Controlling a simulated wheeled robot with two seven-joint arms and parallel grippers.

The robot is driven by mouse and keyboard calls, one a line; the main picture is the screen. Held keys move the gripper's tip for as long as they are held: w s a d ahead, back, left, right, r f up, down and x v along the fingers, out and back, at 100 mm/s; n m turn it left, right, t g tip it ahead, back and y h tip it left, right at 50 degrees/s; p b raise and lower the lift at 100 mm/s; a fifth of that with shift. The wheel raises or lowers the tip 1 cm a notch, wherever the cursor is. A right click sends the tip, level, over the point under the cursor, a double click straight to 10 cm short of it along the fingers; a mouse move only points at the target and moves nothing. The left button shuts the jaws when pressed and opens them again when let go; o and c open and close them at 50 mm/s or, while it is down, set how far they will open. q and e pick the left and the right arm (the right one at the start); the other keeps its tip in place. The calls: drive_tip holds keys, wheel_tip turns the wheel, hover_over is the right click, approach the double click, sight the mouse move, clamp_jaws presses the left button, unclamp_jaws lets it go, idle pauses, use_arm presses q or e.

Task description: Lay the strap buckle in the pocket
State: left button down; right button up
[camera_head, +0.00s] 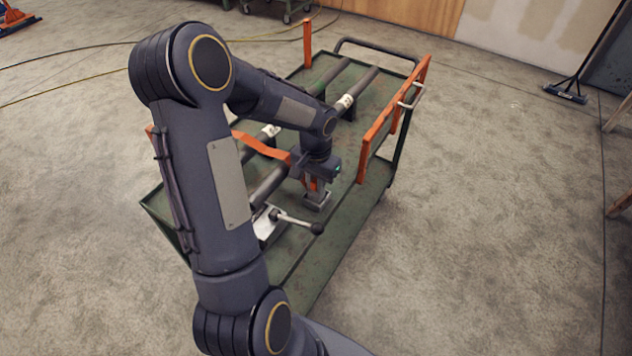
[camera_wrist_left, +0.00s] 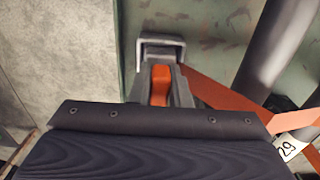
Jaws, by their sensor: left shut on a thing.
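My left gripper (camera_head: 313,187) points down over the near right part of the green cart. It is shut on the end of an orange strap (camera_head: 262,147); the orange between the fingers shows in the left wrist view (camera_wrist_left: 161,85). A grey squared metal frame (camera_wrist_left: 162,41) lies just past the fingertips. It also shows below the gripper in the head view (camera_head: 317,203). I cannot tell whether this frame is the buckle or the pocket's rim. The strap runs from the grip toward the pipes. My right gripper is not in view.
Dark pipes (camera_head: 361,86) with white tags lie along the green cart (camera_head: 345,225). An orange rail (camera_head: 379,127) stands at the cart's right side.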

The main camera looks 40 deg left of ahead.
use_arm(q)
drive_tip(key=shift+f+b, duration=0.55)
drive_tip(key=shift+f, duration=0.05)
drive_tip(key=c, duration=1.3)
unclamp_jaws()
drive_tip(key=shift+r, duration=0.1)
wheel_tip(320, 180, up, 8)
drive_tip(key=shift+f+p, duration=0.25)
drive_tip(key=shift+p, duration=0.1)
drive_tip(key=shift+r, duration=0.1)
drive_tip(key=shift+s+d+r, duration=0.1)
drive_tip(key=shift+d+r, duration=0.05)
drive_tip(key=shift+r, duration=0.1)
drive_tip(key=s+d+r+t+h+p, duration=0.1)
drive_tip(key=s+d+r+t, duration=0.1)
drive_tip(key=s+d+r, duration=0.2)
drive_tip(key=s+d+r+t+h+p, duration=0.1)
drive_tip(key=s+d+r, duration=0.3)
drive_tip(key=s, duration=0.3)
drive_tip(key=s+d+r+t+h+p, duration=0.1)
drive_tip(key=s+d+r+t+p, duration=0.1)
drive_tip(key=s+d+r, duration=0.2)
drive_tip(key=shift+s+d+t+h, duration=0.3)
drive_tip(key=shift+s+d+h, duration=0.1)
drive_tip(key=shift+s+d, duration=0.7)
